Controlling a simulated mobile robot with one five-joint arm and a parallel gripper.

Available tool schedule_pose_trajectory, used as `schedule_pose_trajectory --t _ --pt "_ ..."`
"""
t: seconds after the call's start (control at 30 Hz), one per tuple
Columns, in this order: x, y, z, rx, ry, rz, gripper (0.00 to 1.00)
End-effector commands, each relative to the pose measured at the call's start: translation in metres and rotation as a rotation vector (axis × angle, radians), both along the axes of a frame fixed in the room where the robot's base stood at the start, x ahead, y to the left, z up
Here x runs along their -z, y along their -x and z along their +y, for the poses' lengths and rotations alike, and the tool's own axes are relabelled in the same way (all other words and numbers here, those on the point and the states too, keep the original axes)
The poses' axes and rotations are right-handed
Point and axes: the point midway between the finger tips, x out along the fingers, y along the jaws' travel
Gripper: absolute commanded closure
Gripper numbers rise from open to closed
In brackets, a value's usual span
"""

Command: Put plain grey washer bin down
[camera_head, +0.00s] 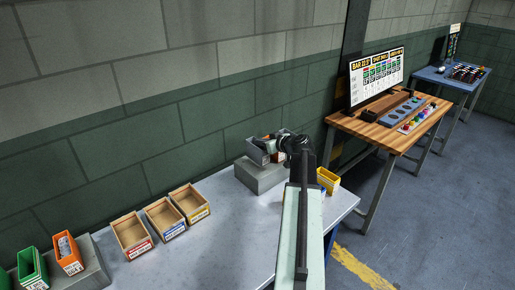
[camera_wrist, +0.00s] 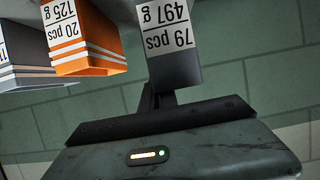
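The plain grey washer bin (camera_wrist: 180,72) is at the top centre of the wrist view, with a label reading 79 pcs, 497 g, upside down in the picture. My gripper (camera_wrist: 163,94) meets the bin's edge and appears shut on it. In the head view my gripper (camera_head: 284,142) is above the grey block at the back of the table, partly hidden by my arm. A grey bin (camera_head: 257,153) shows just left of it; I cannot tell there whether it is the held one.
A striped orange bin (camera_wrist: 88,58) and a striped grey bin (camera_wrist: 28,76) are beside the held bin. The grey block (camera_head: 262,175) is under them. Wooden trays (camera_head: 132,236) stand left; a yellow bin (camera_head: 328,180) is right. The table (camera_head: 225,235) is clear in front.

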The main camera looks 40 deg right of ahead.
Motion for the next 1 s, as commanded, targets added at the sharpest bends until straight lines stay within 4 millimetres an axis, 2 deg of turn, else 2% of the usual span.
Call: schedule_pose_trajectory --t 0.07,0.1,0.23,0.5,0.63,0.7,0.73,1.0 --pt "0.002 -0.004 -0.011 0.002 0.000 0.000 1.00" --pt "0.016 -0.001 -0.010 0.003 0.000 0.000 1.00" --pt "0.039 0.001 -0.011 0.007 0.000 0.000 1.00" --pt "0.036 -0.003 -0.006 -0.001 0.000 0.000 1.00" --pt "0.041 -0.004 -0.006 -0.002 0.000 0.000 1.00" --pt "0.039 -0.004 -0.006 -0.002 0.000 0.000 0.80" --pt "0.039 -0.004 -0.006 -0.001 0.001 0.000 0.75" --pt "0.039 -0.003 -0.007 0.000 0.000 0.000 0.75"
